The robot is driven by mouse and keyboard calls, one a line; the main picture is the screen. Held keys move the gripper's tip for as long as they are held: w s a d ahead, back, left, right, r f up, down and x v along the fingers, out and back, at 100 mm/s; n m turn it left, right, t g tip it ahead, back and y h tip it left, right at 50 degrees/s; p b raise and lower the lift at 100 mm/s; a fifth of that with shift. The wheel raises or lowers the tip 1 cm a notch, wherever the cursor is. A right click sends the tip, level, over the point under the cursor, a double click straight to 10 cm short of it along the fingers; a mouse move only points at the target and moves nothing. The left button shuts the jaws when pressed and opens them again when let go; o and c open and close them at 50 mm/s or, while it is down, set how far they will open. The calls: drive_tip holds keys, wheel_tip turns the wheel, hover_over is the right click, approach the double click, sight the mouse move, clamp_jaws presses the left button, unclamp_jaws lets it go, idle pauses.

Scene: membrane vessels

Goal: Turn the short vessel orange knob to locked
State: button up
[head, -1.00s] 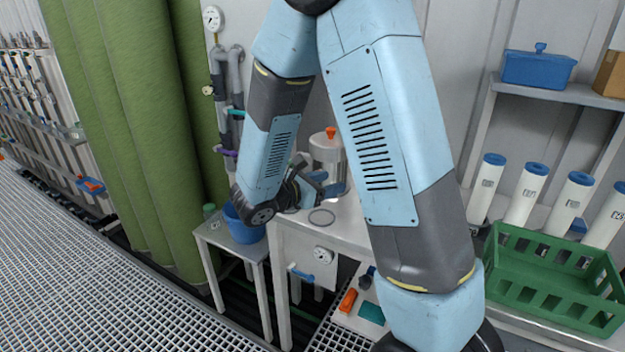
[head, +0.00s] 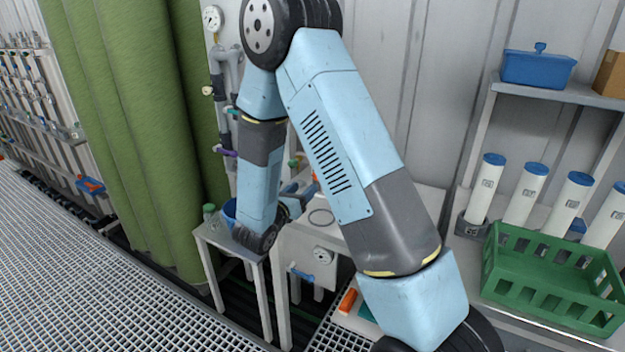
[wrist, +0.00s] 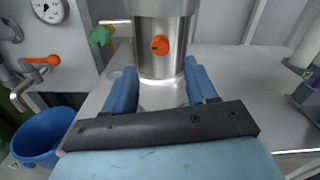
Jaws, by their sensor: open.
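The short vessel (wrist: 163,22) is a shiny steel cylinder standing on a grey bench, cut off by the top of the wrist view. Its round orange knob (wrist: 160,45) faces me, with a small dark mark on its face. My gripper (wrist: 159,75) is open, its two blue fingers apart and pointing at the vessel's lower part, just below the knob. Nothing is between the fingers, and I cannot tell whether they touch the vessel. In the head view my gripper (head: 298,196) is partly hidden, and my arm covers most of the vessel.
A green knob (wrist: 100,36) on a side fitting is left of the vessel. An orange-handled valve (wrist: 40,61) and a blue bucket (wrist: 47,134) are farther left. A dark-based piece of equipment (wrist: 309,88) is at the right. The bench between is bare.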

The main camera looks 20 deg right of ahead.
sight(316, 177)
drive_tip(key=x, duration=0.8)
